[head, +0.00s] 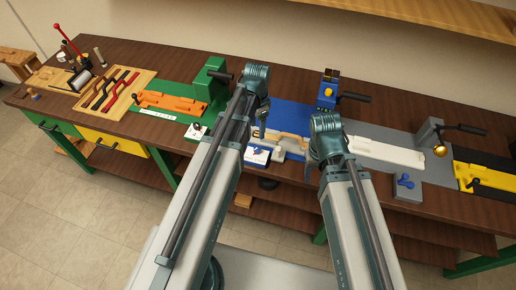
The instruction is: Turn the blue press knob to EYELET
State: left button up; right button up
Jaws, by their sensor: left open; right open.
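The blue press (327,92) stands at the back of the blue station, with a yellow part and a dark lever handle. A small white dial plate (257,156) sits at the front of this station; its knob and lettering are too small to read, so I cannot tell its setting. My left gripper (262,124) hangs above and behind this plate, apart from it as far as I can see. My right gripper (312,164) is to the right of the plate, mostly hidden by its own arm. Both are open and appear empty.
A green press (212,82) with its own dial plate (196,131) stands left. A grey station (436,135) with a blue knob (404,184) stands right. A tan strap-like piece (290,139) lies between my grippers. A tool tray (113,93) is far left.

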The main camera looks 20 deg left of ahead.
aim_at(257, 148)
pick_arm(q)
notch_tip(257, 148, down, 12)
jog(key=b, duration=1.1)
jog(key=shift+r, duration=0.1)
grip_shut()
